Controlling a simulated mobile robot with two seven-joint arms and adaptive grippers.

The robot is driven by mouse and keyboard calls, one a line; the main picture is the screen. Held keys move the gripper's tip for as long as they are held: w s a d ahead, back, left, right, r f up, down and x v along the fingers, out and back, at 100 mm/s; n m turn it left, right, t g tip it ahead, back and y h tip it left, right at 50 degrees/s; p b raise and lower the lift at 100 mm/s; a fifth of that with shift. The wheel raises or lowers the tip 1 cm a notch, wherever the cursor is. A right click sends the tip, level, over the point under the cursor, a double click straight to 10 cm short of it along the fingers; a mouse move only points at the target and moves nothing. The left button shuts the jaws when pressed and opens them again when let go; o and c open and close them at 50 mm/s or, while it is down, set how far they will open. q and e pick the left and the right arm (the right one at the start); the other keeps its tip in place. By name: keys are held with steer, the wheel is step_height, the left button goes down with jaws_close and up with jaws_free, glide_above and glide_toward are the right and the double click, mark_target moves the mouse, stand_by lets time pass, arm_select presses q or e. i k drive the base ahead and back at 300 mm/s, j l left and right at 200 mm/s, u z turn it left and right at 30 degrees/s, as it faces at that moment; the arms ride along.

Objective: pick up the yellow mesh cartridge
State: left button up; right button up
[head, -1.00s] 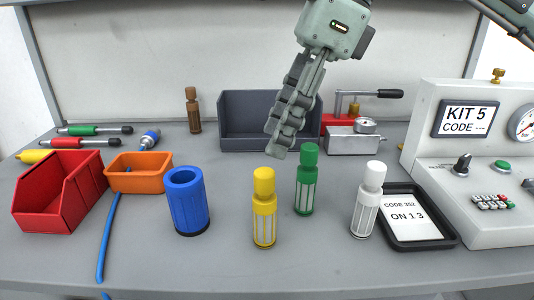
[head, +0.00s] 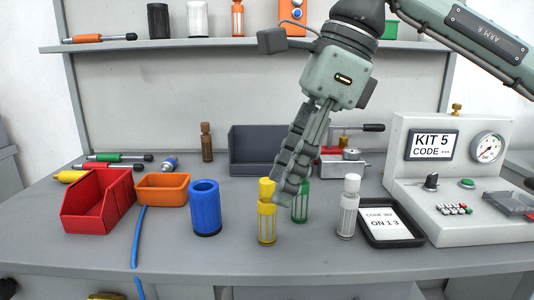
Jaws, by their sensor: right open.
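The yellow mesh cartridge (head: 267,222) stands upright on the grey bench near the front middle. My right gripper (head: 283,192) comes down from the upper right, its fingers pointing down and to the left. Its tips are beside and just behind the cartridge's yellow cap in the picture, and I cannot tell whether they touch it. The fingers are seen nearly edge-on, open, with nothing seen between them. They partly hide the green cartridge (head: 301,207) behind. My left gripper is out of view.
A white cartridge (head: 348,212) stands to the right, by a black tray (head: 408,239) with a code card. A blue cylinder (head: 205,210), an orange bin (head: 163,189) and a red bin (head: 98,205) are left. A test panel (head: 456,172) stands right. Bench in front is clear.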

mark_target(266, 211)
steer(key=k, duration=1.05)
